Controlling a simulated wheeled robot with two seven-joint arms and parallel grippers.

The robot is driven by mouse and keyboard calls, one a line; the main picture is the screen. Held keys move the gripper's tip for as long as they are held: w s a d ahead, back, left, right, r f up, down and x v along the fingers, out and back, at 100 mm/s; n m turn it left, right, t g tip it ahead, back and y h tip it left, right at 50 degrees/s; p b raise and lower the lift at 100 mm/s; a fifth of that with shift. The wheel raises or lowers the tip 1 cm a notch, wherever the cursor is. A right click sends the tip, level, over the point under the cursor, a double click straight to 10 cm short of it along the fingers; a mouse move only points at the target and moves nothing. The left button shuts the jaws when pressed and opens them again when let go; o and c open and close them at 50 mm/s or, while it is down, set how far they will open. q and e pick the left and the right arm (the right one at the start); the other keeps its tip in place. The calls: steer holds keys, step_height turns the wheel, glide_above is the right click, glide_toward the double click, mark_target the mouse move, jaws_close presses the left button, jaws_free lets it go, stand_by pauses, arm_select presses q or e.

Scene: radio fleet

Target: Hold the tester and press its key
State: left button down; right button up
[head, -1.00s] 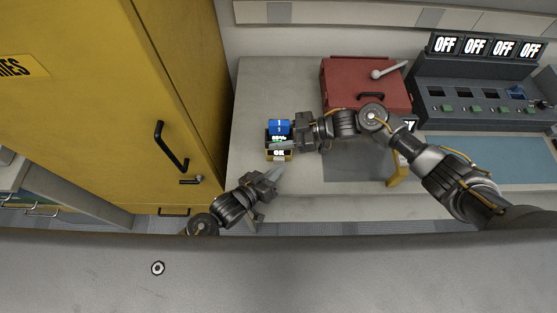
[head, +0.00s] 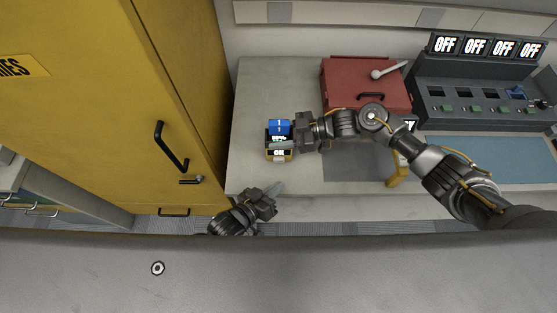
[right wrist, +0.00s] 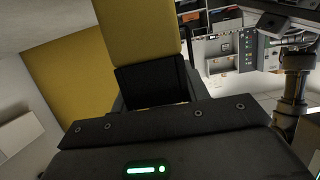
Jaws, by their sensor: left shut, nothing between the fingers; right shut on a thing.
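The tester (head: 279,155) is a small dark and yellow unit near the left side of the grey bench in the head view. A blue block (head: 279,127) sits at its upper end, green-white text shows below that, and a lit "OK" shows at its lower end. My right gripper (head: 293,142) is shut on the tester from the right and hides part of it. In the right wrist view, a yellow and black body (right wrist: 139,35) stands beyond the gripper's palm. My left gripper (head: 278,187) is shut and empty, below the tester and apart from it.
A red toolbox (head: 340,85) stands behind my right arm. A console (head: 470,105) with several "OFF" displays is at the right. A tall yellow cabinet (head: 150,80) borders the bench on the left. The bench (head: 255,85) is bare behind the tester.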

stand_by(0.4)
steer(key=o, duration=1.2)
steer(key=shift+c, duration=0.2)
